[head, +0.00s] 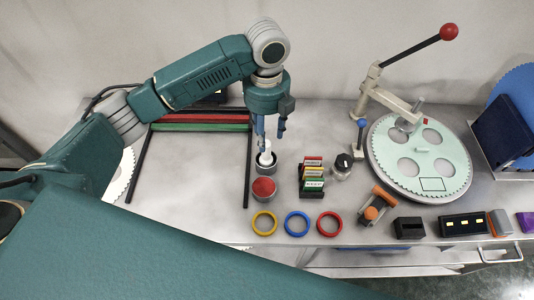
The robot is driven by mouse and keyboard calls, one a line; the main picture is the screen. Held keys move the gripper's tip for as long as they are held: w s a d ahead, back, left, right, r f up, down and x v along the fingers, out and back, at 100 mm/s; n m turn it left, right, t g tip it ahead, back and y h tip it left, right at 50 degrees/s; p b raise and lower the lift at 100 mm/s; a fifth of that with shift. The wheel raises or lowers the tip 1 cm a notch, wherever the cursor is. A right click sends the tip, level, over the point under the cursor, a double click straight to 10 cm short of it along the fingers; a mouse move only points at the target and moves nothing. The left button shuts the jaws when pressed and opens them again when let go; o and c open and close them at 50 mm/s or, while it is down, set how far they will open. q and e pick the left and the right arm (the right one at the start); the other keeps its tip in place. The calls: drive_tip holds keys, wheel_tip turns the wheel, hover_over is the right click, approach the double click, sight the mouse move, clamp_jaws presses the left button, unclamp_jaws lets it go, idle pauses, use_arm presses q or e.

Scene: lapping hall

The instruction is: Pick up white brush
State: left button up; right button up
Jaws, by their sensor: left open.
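The white brush (265,153) stands upright in a small dark round holder (266,164) on the grey table, just right of the black frame. Only its upper part shows. My left gripper (269,138) points down from above, with its blue fingers open around or just above the brush top. I cannot tell whether the fingers touch it. My right gripper is not in view.
A red-topped round tin (263,189) stands just in front of the holder. A rack of coloured cards (312,174) and a black-knobbed jar (343,164) stand to the right. Yellow, blue and red rings lie near the front edge. A large round plate (418,158) with a red-knobbed lever is farther right.

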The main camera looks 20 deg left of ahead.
sight(266, 156)
use_arm(q)
wheel_tip(266, 156, down, 2)
drive_tip(key=shift+w+f, duration=0.1)
wheel_tip(266, 156, down, 5)
drive_tip(key=shift+a+r+p, duration=0.1)
drive_tip(key=shift+a+p, duration=0.05)
drive_tip(key=shift+p, duration=1)
drive_tip(key=shift+w+f, duration=0.1)
drive_tip(key=shift+f, duration=0.25)
drive_tip(key=shift+c, duration=0.8)
clamp_jaws()
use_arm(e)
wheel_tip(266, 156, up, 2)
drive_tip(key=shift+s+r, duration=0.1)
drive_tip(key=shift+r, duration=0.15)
